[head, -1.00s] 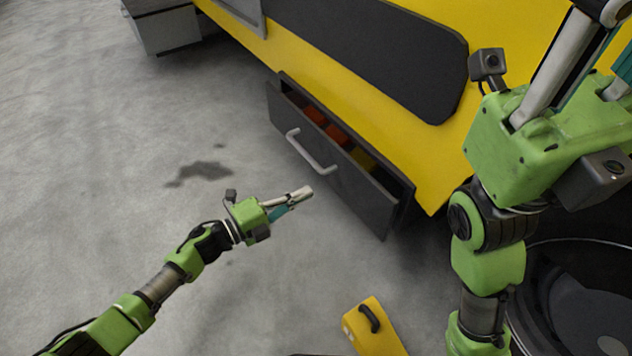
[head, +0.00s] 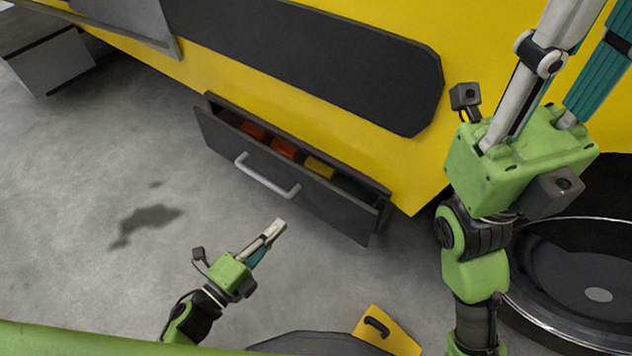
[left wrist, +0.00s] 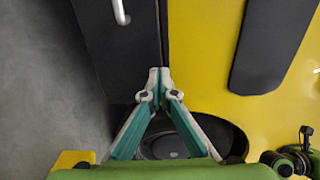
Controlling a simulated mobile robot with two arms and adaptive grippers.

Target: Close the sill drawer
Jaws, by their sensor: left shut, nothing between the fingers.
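The sill drawer (head: 290,188) is dark grey and stands pulled out from the base of a yellow body. Its light bar handle (head: 266,176) is on the front face. Red and yellow blocks (head: 284,148) lie inside. In the left wrist view the drawer (left wrist: 108,60) fills the upper left, with part of its handle (left wrist: 121,12). My left gripper (head: 278,227) is shut and empty, in front of the drawer, below the handle in the picture; touching cannot be told. My right gripper (head: 570,50) points up at the right, its fingertips cut off by the frame.
The yellow body (head: 330,160) with a long black panel (head: 310,60) rises behind the drawer. A yellow case (head: 388,335) with a black handle is at the bottom. A round black tub (head: 540,325) is at lower right. A grey box (head: 55,65) is upper left.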

